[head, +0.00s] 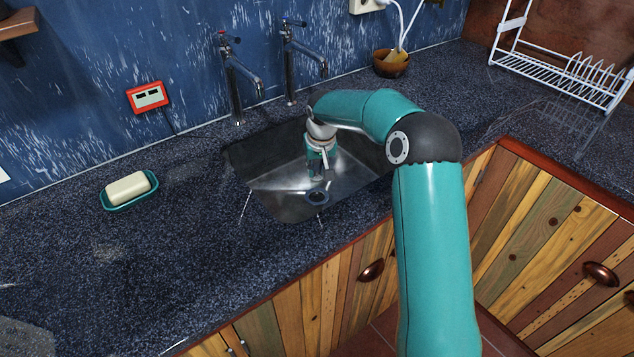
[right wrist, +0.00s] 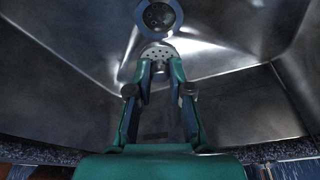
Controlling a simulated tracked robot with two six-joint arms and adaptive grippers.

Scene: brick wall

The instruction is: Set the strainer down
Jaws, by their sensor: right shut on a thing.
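My right gripper (head: 316,176) points down into the metal sink (head: 275,190). In the right wrist view the gripper (right wrist: 159,68) is shut on the strainer (right wrist: 158,51), a small pale metal piece with holes, held at the fingertips. The strainer cannot be made out clearly in the head view. The round drain (head: 318,198), with a dark blue rim, lies just in front of the gripper in the sink floor. In the right wrist view the drain (right wrist: 158,16) shows just beyond the strainer. Whether the strainer touches the sink floor cannot be told. My left gripper is not in view.
Two taps (head: 236,80) (head: 290,62) stand behind the sink. A soap bar (head: 128,188) lies in a green dish on the left counter. A brown bowl (head: 391,65) and a white dish rack (head: 570,75) are at the back right. The left counter is mostly clear.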

